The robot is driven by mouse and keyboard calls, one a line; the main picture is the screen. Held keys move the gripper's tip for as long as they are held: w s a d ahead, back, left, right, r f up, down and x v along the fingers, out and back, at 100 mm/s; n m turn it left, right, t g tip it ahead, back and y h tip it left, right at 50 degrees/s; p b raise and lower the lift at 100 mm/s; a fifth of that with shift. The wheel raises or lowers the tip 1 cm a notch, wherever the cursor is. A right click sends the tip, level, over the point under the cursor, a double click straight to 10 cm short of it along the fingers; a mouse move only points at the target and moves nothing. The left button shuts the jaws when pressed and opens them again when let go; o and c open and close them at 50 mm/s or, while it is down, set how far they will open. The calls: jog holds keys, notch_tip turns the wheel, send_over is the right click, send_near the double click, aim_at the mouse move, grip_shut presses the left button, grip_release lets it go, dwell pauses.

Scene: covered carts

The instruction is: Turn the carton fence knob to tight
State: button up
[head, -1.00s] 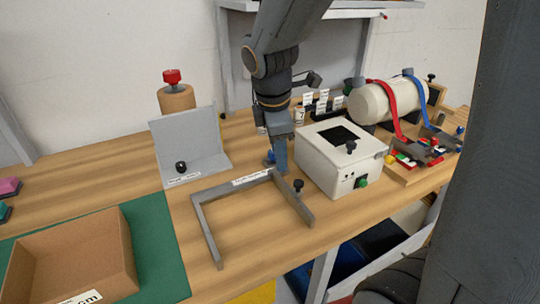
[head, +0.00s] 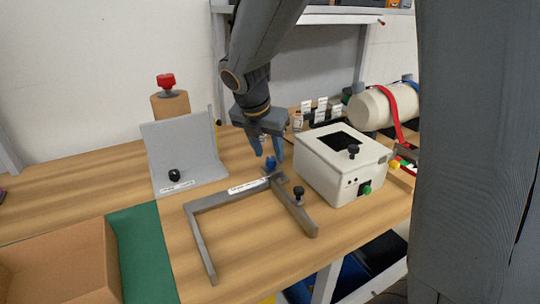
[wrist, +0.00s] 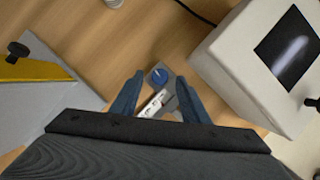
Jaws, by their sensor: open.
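My gripper (head: 269,155) points down above the blue knob, open and empty. In the wrist view its two blue fingertips (wrist: 159,81) lie on either side of the knob, apart from it as far as I can tell.
A white box (head: 325,172) with a dark window and black knob stands close to the right. A grey angle plate (head: 184,148) with a black knob stands to the left. A cardboard box (head: 60,262) is front left. Bare bench lies inside the frame.

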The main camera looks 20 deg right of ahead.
jog(key=shift+x, duration=1)
grip_shut()
